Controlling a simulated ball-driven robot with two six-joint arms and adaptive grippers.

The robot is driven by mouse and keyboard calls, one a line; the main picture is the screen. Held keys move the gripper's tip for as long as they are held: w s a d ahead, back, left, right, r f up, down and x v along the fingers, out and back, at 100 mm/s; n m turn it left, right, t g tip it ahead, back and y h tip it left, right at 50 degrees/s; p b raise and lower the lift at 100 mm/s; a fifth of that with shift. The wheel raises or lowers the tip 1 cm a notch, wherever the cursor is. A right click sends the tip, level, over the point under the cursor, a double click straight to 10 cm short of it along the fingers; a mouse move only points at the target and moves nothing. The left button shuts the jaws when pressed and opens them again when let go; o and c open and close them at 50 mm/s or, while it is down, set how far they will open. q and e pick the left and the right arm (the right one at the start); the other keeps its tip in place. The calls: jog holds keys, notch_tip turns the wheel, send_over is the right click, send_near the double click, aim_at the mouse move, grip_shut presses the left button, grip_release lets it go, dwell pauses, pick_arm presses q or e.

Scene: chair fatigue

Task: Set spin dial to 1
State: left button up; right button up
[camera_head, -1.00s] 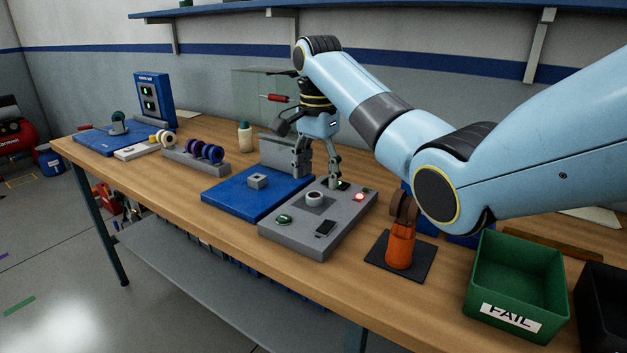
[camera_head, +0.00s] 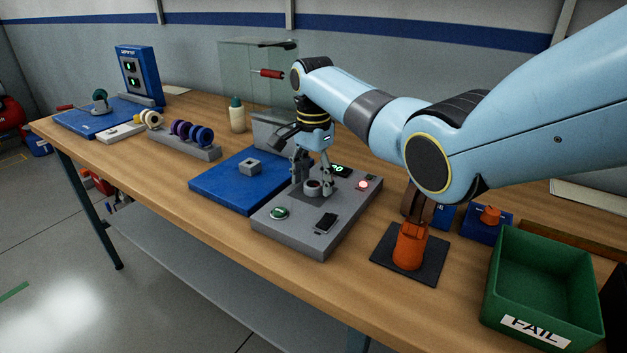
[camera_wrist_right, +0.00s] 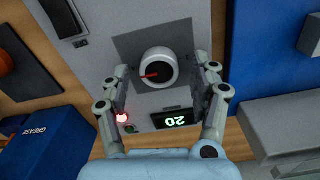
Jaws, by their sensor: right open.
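The spin dial (camera_head: 312,188) is a round pale knob on the grey control panel (camera_head: 290,238). In the right wrist view the dial (camera_wrist_right: 157,68) shows a red pointer line aimed to the left. A small display (camera_wrist_right: 174,118) beside it reads 20 in green, upside down in that view. My right gripper (camera_head: 313,182) points down over the panel, open, with its fingers on either side of the dial. In the right wrist view the fingers (camera_wrist_right: 162,72) show gaps to the knob. My left gripper is out of view.
The panel also holds a green button (camera_head: 279,213), a black rocker switch (camera_head: 326,222) and a lit red lamp (camera_head: 362,184). A blue plate (camera_head: 225,185) lies left of it. An orange device (camera_head: 410,246) and a green FAIL bin (camera_head: 545,270) stand to the right.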

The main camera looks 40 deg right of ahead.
jog(key=shift+f, duration=0.25)
jog(key=c, duration=1.2)
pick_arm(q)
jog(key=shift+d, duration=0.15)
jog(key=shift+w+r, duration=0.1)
